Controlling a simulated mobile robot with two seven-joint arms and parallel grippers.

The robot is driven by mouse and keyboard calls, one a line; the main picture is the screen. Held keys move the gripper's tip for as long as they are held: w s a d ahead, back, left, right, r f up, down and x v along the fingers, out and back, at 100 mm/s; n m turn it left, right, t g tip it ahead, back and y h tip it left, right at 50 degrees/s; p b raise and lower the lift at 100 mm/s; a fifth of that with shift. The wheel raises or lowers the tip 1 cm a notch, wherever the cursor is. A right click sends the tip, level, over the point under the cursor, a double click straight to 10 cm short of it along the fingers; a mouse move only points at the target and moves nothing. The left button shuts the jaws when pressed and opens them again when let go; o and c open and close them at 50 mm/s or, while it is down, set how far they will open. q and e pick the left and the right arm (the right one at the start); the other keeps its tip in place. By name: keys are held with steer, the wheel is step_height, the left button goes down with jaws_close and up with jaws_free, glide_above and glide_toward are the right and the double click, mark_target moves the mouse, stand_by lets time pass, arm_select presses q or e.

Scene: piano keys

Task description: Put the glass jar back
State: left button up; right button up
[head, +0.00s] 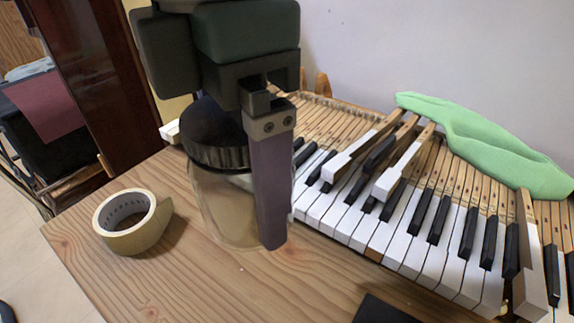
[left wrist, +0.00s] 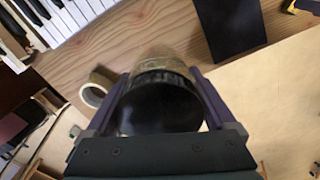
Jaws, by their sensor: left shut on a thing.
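The glass jar (head: 222,205) has clear walls and a black ribbed lid (head: 213,140). It is upright over the wooden table (head: 140,270), beside the piano keys; I cannot tell whether its base touches the wood. My left gripper (head: 262,190) comes down on it from above, and one purple finger covers the jar's right side. In the left wrist view, my left gripper (left wrist: 160,88) has a finger on each side of the jar's black lid (left wrist: 160,104), shut on the jar. The right gripper is not in view.
A roll of tape (head: 130,222) lies on the table left of the jar. Piano keys (head: 400,225) stretch to the right, some raised out of line. A green cloth-like object (head: 490,150) lies along their back. A dark flat object (head: 382,309) is at the front edge.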

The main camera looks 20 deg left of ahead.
arm_select(q)
step_height(320, 180, down, 11)
steer(key=shift+d+f+b, duration=0.1)
steer(key=shift+d+b, duration=0.05)
steer(key=shift+b, duration=0.55)
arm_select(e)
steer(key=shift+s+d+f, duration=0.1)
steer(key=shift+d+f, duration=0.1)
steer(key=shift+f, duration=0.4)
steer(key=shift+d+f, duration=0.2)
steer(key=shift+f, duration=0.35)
arm_select(q)
steer(key=shift+f+b, duration=0.5)
steer(key=shift+f, duration=2.05)
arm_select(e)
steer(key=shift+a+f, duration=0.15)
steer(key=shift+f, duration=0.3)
arm_select(q)
steer(key=shift+f, duration=0.2)
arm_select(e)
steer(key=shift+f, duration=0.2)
arm_select(q)
steer(key=o, duration=1.6)
steer(key=shift+c, duration=0.2)
